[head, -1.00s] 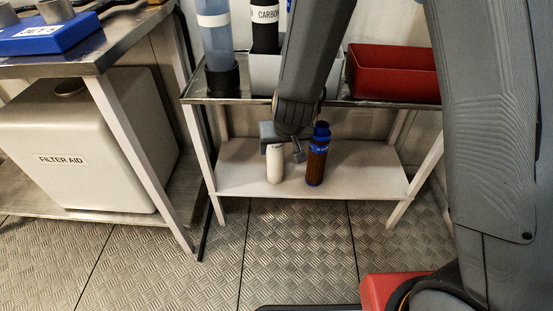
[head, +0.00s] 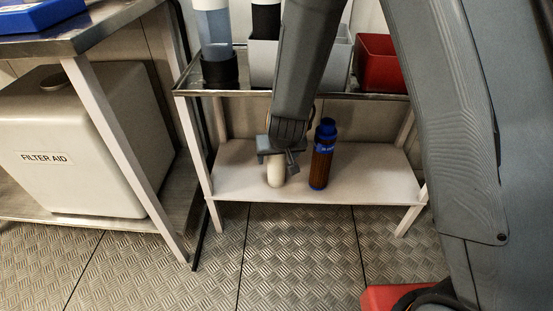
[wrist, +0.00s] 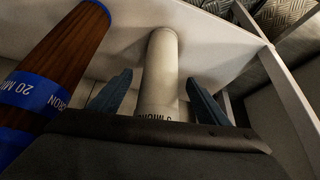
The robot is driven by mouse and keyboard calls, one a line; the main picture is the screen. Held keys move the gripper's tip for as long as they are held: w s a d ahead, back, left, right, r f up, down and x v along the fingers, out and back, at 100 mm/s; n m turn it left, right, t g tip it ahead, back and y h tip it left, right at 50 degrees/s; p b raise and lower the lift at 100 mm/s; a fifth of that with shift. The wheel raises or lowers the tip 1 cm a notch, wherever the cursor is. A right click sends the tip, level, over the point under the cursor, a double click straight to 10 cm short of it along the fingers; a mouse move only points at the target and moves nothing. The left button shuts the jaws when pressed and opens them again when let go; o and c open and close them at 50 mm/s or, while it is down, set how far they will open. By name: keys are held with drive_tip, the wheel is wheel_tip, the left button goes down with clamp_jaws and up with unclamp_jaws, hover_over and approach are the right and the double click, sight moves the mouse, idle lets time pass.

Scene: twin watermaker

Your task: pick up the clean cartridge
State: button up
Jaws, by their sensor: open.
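The clean cartridge is a white cylinder (head: 275,178) standing on the lower shelf; its upper part is hidden behind my gripper in the head view. In the wrist view the white cartridge (wrist: 160,75) lies between my two fingers, with part of a "MICRON"-like label showing near my palm. My gripper (head: 277,160) is around its upper part. In the wrist view my gripper (wrist: 158,95) is open, one finger on each side, with a small gap on both sides.
A brown cartridge with blue cap and label (head: 322,155) stands close to the right on the same shelf (head: 375,185). The upper shelf holds a blue-and-black canister (head: 215,45), a grey bin (head: 262,62) and a red bin (head: 380,65). A "FILTER AID" container (head: 80,150) stands left.

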drive_tip(key=shift+w+f, duration=0.25)
drive_tip(key=shift+f, duration=0.05)
drive_tip(key=c, duration=1.3)
drive_tip(key=shift+o, duration=0.2)
drive_tip(key=shift+s+r, duration=0.1)
drive_tip(key=shift+r, duration=0.05)
